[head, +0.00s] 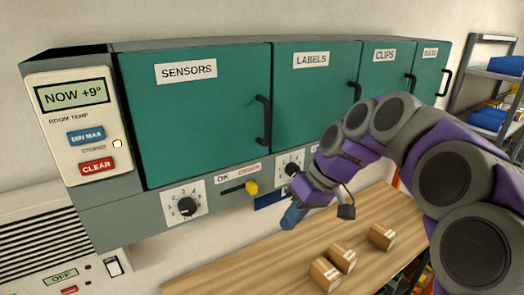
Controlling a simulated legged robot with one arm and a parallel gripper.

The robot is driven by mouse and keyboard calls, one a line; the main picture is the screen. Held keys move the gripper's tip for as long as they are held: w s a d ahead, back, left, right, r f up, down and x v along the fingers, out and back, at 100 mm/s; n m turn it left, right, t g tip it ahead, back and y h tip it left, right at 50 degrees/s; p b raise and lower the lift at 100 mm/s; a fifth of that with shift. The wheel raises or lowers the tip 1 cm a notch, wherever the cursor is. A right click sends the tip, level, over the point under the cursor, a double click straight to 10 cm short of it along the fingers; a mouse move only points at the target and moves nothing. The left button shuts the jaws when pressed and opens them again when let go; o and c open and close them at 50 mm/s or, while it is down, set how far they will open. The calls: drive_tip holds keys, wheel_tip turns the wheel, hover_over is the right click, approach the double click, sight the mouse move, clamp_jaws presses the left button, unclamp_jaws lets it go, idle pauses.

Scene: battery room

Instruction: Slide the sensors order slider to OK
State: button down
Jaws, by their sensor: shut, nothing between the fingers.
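The sensors order slider is a yellow knob (252,187) on a short dark horizontal track (232,190), on the grey strip under the SENSORS door (200,115). The knob sits at the right end of its track, below small red lettering too small to read. The OK label (222,178) is above the track's left end. My gripper (293,218) is in front of the panel, to the right of and a little lower than the knob, apart from it. It is shut and empty. My wrist hides part of the strip further right.
A numbered dial (186,205) is left of the slider, and another dial (291,169) is right of it, close to my wrist. A wooden table (240,272) below carries several small cardboard boxes (341,257). A room temperature panel (84,130) is at far left.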

sight(252, 187)
drive_tip(key=w+d+r+n+t+y+p, duration=0.1)
drive_tip(key=w+d+r+p, duration=0.1)
drive_tip(key=w+r+p, duration=0.3)
drive_tip(key=w+d+r+y+p, duration=0.1)
drive_tip(key=w+d+r+p, duration=0.2)
drive_tip(key=w+r, duration=0.25)
drive_tip(key=x, duration=0.4)
drive_tip(key=w+p+x, duration=0.1)
drive_tip(key=x, duration=0.2)
drive_tip(key=a+p+x, duration=0.1)
drive_tip(key=x, duration=0.3)
drive_tip(key=shift+w+a+r, duration=0.1)
drive_tip(key=shift+w+r, duration=0.05)
drive_tip(key=shift+w, duration=0.1)
drive_tip(key=shift+s+a+r, duration=0.2)
drive_tip(key=shift+s+a, duration=0.2)
drive_tip(key=shift+a, duration=0.05)
drive_tip(key=shift+s+a+f+p, duration=0.1)
drive_tip(key=shift+s+a+p, duration=0.45)
drive_tip(key=shift+s+a, duration=0.15)
drive_tip(key=shift+w+a, duration=0.1)
